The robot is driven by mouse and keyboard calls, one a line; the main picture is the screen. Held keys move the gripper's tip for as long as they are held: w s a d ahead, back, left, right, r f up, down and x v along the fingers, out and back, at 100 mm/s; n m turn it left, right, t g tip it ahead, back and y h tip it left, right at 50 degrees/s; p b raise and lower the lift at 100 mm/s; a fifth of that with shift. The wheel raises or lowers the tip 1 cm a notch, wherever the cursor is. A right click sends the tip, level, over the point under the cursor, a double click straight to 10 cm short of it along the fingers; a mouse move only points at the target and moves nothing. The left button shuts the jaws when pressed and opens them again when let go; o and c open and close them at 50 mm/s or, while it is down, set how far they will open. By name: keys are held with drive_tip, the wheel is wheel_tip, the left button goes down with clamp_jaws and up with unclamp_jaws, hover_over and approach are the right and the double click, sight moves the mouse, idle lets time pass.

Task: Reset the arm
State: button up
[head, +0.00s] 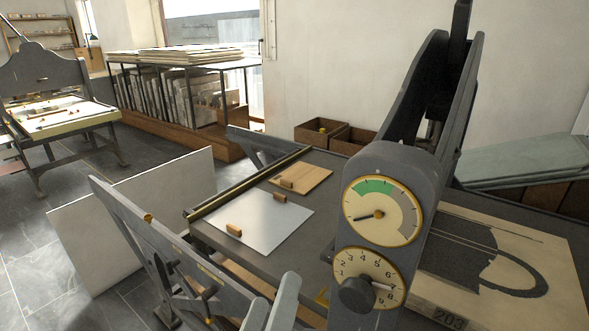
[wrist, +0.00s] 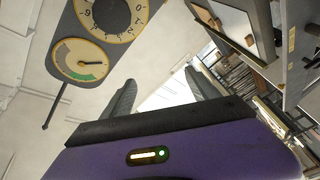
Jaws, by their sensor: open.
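My gripper (wrist: 160,90) shows in the wrist view with its two dark fingers spread apart. Only a pale surface shows between the fingers, and nothing is held. The wrist view is tilted, with the press gauges upside down at upper left, apart from the fingers. In the head view I cannot clearly make out my gripper; pale grey shapes at the bottom centre may be part of my arm.
A grey press column with a green-banded gauge (head: 382,211) and a numbered dial (head: 369,278) stands close at front right. A stone slab (head: 500,262) marked 203 lies right of it. The press bed left of it holds a pale sheet (head: 250,222) and a wooden board (head: 309,180).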

drive_tip(key=s+f+n+g+y, duration=0.2)
drive_tip(key=s+f+y, duration=0.4)
drive_tip(key=f+y, duration=0.5)
drive_tip(key=s+d+f+m+h, duration=0.1)
drive_tip(key=s+d+m+h, duration=0.1)
drive_tip(key=s+d, duration=0.5)
drive_tip(key=s+d+f+m+g+h+p, duration=0.1)
drive_tip(key=s+d+f+m+h, duration=0.1)
drive_tip(key=s+d+m, duration=0.3)
drive_tip(key=s+d+f+m+h+p, duration=0.1)
drive_tip(key=s+d+m+h, duration=0.1)
drive_tip(key=s+d, duration=0.7)
drive_tip(key=shift+s+d+f+m, duration=0.25)
drive_tip(key=shift+d+m, duration=0.45)
drive_tip(key=shift+d, duration=0.25)
drive_tip(key=shift+w, duration=0.1)
